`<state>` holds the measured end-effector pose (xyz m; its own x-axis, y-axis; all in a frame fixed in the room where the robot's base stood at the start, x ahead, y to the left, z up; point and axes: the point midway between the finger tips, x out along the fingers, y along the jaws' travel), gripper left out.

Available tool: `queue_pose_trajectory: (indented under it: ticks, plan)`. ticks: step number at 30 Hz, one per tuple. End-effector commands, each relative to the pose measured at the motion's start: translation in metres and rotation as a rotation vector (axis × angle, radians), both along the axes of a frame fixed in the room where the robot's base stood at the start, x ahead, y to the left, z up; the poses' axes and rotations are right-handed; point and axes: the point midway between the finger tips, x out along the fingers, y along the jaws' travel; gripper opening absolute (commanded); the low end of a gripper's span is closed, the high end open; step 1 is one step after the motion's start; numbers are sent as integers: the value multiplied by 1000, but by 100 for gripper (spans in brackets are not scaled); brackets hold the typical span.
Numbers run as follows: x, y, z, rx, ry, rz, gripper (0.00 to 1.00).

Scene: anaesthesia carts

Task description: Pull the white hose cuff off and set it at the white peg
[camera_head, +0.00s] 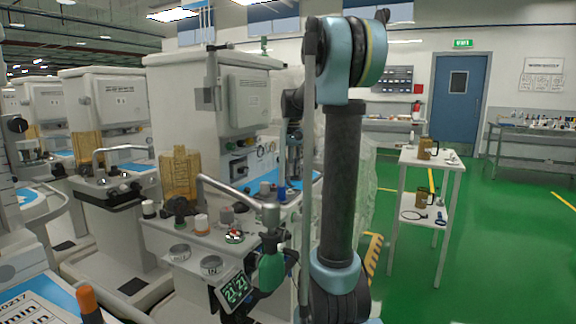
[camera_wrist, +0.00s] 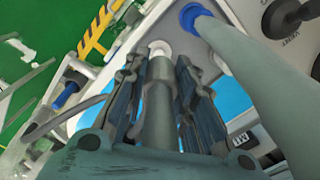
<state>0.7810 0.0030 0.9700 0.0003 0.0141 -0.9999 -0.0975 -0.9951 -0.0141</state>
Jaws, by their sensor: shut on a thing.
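In the wrist view my gripper (camera_wrist: 160,88) is shut on a grey hose (camera_wrist: 158,110), with one dark finger on each side. The white hose cuff (camera_wrist: 160,47) shows as a pale ring at the far end of this hose, just beyond the fingertips. It lies at the white machine's edge; I cannot tell whether it is seated on a port. In the head view my gripper (camera_head: 293,140) is small and dark, in front of the anaesthesia machine, partly covered by my arm. The hose and white cuff are not clear there. I cannot make out the white peg.
A second thick hose with a blue cuff (camera_wrist: 190,16) runs close along the right in the wrist view. Another blue piece (camera_wrist: 66,95) is at left. The machine (camera_head: 185,95) has a crowded worktop. A white trolley (camera_head: 408,158) stands right, with open green floor beyond.

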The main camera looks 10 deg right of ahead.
Motion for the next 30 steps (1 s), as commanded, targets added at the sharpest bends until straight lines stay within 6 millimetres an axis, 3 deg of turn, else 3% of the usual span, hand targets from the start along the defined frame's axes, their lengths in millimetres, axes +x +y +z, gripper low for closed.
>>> queue_pose_trajectory:
  ticks: [17, 30]
  plan:
    - [0, -5, -1, -16, 2, -6, 0]
    - [0, -5, -32, -15, 2, -6, 0]
